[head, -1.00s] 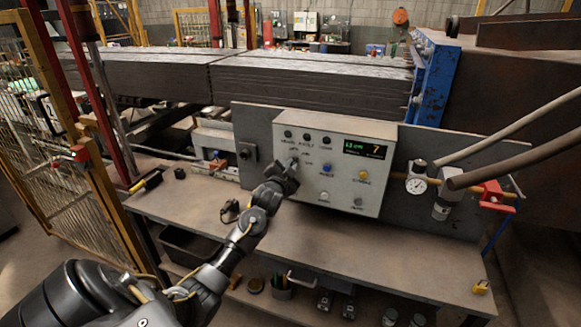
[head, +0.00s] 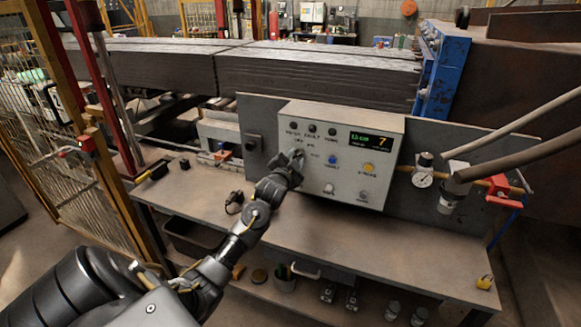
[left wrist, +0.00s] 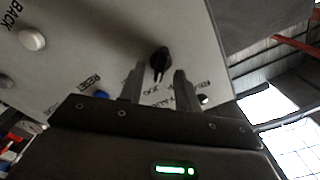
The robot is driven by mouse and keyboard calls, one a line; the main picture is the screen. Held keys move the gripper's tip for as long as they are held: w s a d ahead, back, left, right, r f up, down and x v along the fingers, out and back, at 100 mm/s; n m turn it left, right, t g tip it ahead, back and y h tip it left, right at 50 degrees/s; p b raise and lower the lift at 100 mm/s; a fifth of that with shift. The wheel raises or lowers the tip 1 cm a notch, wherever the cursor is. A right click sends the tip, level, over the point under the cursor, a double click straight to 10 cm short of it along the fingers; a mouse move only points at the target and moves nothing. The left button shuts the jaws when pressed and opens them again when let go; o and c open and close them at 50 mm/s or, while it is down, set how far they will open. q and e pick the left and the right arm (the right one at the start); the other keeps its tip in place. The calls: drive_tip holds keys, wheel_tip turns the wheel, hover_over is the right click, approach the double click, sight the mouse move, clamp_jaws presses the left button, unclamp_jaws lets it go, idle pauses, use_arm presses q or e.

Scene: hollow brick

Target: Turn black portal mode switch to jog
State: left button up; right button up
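The black portal mode switch (left wrist: 159,62) is a small dark knob on the grey control panel (head: 378,200). In the left wrist view it stands just beyond and between my left gripper's (left wrist: 158,75) two fingers, which are apart with a gap around it; I cannot tell whether they touch it. A JOG label is printed close to the knob, partly behind the fingers. In the head view my left gripper (head: 297,160) covers the switch at the panel's left half. My right gripper is not in view.
The panel also has a blue button (head: 332,159), a yellow button (head: 368,167), a white button (head: 329,188) and a lit display (head: 371,140). A pressure gauge (head: 422,179) and pipes stand to its right. The workbench (head: 400,250) below is mostly clear.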

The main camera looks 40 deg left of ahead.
use_arm(q)
drive_tip(key=b+v, duration=0.2)
drive_tip(key=v, duration=0.8)
drive_tip(key=shift+b, duration=0.3)
drive_tip(key=shift+w, duration=0.1)
